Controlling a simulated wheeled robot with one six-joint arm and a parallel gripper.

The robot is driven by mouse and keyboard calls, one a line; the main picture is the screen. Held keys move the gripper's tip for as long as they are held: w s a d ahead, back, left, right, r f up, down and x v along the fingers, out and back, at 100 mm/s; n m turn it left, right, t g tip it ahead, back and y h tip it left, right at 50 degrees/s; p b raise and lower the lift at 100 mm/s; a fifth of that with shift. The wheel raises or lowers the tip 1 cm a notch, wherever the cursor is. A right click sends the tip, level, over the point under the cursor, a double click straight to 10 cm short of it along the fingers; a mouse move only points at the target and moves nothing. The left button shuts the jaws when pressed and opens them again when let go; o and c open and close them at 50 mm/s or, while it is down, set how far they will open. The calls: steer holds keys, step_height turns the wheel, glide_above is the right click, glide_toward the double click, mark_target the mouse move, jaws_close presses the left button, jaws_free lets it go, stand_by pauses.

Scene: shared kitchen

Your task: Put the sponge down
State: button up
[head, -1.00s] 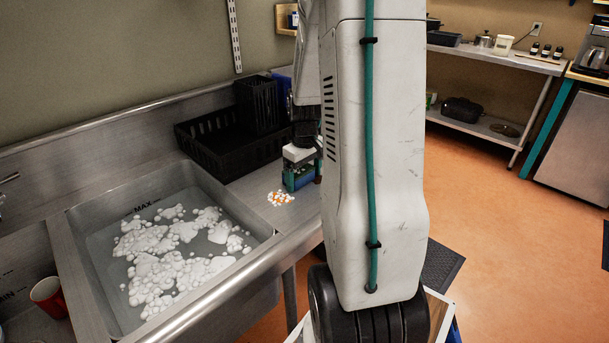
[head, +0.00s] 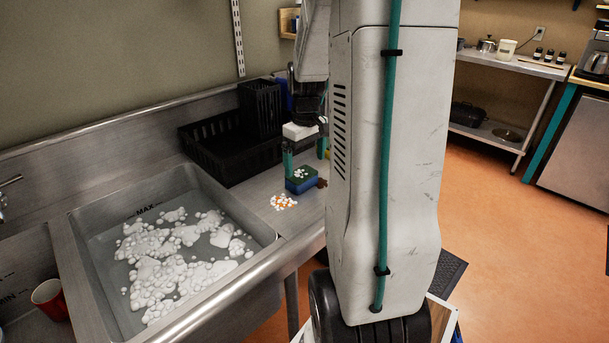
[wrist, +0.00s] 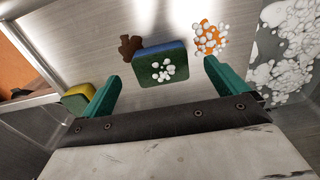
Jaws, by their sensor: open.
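A blue sponge with a green top and white suds on it (head: 301,182) lies flat on the steel counter (head: 250,190), right of the sink. It also shows in the wrist view (wrist: 161,66). My gripper (head: 305,162) is above it, with teal fingers spread apart. In the wrist view my open gripper (wrist: 162,70) has one finger to each side of the sponge, with clear gaps, and holds nothing. My arm hides part of the counter in the head view.
A foam-covered orange thing (head: 284,202) lies beside the sponge, and a brown thing (wrist: 130,46) is on its other side. A yellow-green block (wrist: 78,96) is near one finger. A black rack (head: 215,150) stands behind; the sudsy sink (head: 90,235) is left.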

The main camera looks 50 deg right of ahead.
mark_target(305, 176)
step_height(305, 176, up, 5)
steer(key=s+a+r+n, duration=0.1)
steer(key=s+a+r, duration=0.15)
steer(key=a, duration=0.65)
steer(key=s+a+r, duration=0.1)
steer(key=a+r, duration=0.3)
steer(key=a, duration=0.6)
steer(key=s+a+t, duration=0.1)
steer(key=s+a, duration=0.9)
steer(key=a, duration=0.1)
steer(key=shift+s+f+n, duration=0.15)
steer(key=shift+f+n, duration=0.1)
steer(key=shift+n, duration=0.05)
